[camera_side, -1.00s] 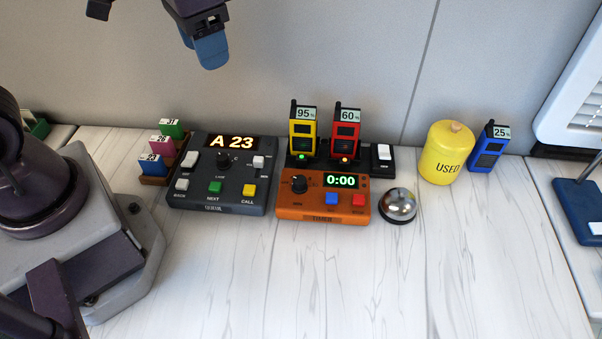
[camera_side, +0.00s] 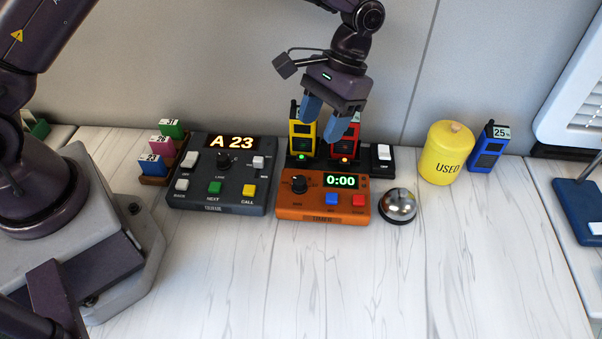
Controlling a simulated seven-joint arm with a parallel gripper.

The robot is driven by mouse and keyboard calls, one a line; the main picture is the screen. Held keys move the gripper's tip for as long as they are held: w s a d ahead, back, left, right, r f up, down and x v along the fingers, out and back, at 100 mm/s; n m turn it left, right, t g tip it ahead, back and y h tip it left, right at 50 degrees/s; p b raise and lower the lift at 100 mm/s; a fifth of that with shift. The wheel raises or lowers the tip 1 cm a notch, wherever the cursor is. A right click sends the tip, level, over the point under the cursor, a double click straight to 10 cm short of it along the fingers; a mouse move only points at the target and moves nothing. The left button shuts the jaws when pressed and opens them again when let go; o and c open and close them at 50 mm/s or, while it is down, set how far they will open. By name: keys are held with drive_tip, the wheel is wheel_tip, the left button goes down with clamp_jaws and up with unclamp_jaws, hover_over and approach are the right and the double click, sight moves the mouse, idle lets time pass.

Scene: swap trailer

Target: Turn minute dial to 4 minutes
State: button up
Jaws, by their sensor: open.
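The orange timer box (camera_side: 300,208) stands on the white counter. Its black minute dial (camera_side: 299,184) is at the left of its top face, and its green display (camera_side: 341,181) reads 0:00. A blue button (camera_side: 332,199) and a red button (camera_side: 359,200) sit below the display. My gripper (camera_side: 319,127) is above and behind the timer, in front of the two radios in the picture. Its blue fingers are apart with nothing between them. It does not touch the dial. The dial's pointer is too small to read exactly.
A yellow radio (camera_side: 302,137) and a red radio (camera_side: 345,151) stand in a charger behind the timer. A grey queue panel (camera_side: 221,175) showing A 23 is at left. A bell (camera_side: 397,206) and yellow canister (camera_side: 447,153) are at right. The front counter is clear.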

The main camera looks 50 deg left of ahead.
sight(300, 179)
drive_tip(key=x, duration=1.1)
drive_tip(key=shift+s+f, duration=0.1)
drive_tip(key=shift+f, duration=0.2)
drive_tip(key=c, duration=0.9)
